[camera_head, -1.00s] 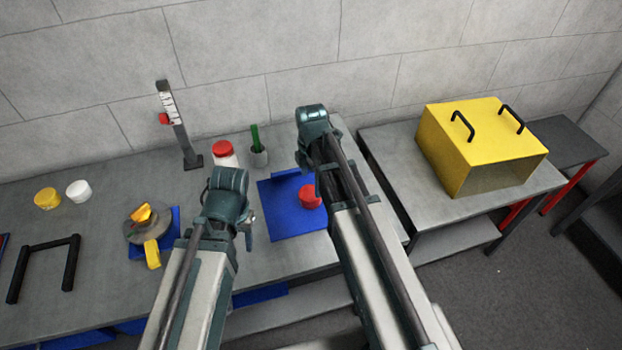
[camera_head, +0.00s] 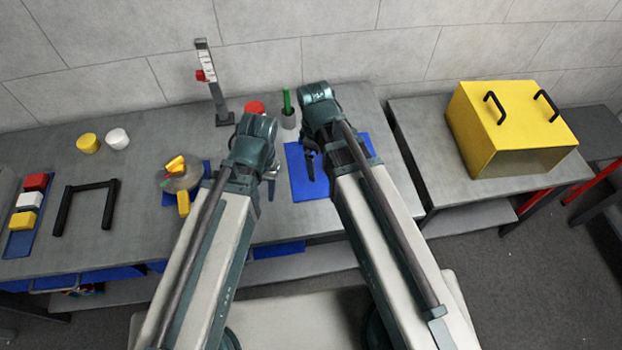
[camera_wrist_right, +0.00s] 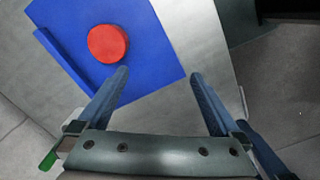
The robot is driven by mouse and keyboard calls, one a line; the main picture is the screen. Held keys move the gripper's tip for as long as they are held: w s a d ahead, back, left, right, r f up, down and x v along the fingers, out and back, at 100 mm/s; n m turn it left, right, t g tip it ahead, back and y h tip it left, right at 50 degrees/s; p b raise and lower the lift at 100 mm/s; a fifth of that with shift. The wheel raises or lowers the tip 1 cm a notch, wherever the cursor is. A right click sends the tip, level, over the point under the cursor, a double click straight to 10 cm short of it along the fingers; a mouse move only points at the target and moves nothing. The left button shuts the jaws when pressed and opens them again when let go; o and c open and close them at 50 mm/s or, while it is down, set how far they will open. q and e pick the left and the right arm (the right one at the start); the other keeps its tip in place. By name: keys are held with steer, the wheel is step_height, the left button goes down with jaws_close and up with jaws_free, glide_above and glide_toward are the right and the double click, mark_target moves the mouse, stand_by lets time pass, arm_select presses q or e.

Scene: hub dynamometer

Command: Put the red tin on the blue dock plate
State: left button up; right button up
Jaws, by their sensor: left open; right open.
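The red tin (camera_wrist_right: 108,43) rests on the blue dock plate (camera_wrist_right: 160,60) in the right wrist view, clear of the plate's raised strip. In the head view the plate (camera_head: 305,187) shows partly, and the tin is hidden behind my right arm. My right gripper (camera_wrist_right: 160,76) is open and empty, its fingers pointing towards the plate, with the tin just beyond and left of the left fingertip. It also shows over the plate in the head view (camera_head: 310,162). My left gripper (camera_head: 270,173) is open, left of the plate, its fingers partly hidden.
A red-lidded jar (camera_head: 254,107) stands behind my left arm, beside a small pot (camera_head: 289,119). A gauge post (camera_head: 214,85), a round fixture with yellow parts (camera_head: 180,180) and a black handle frame (camera_head: 88,205) stand left. A yellow box (camera_head: 510,125) occupies the right table.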

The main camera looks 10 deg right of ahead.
steer(key=s+a+m, duration=0.3)
steer(key=s+m, duration=0.4)
steer(key=shift+s+a+m+h, duration=0.2)
steer(key=shift+a+m+h, duration=0.1)
steer(key=shift+a+m, duration=0.1)
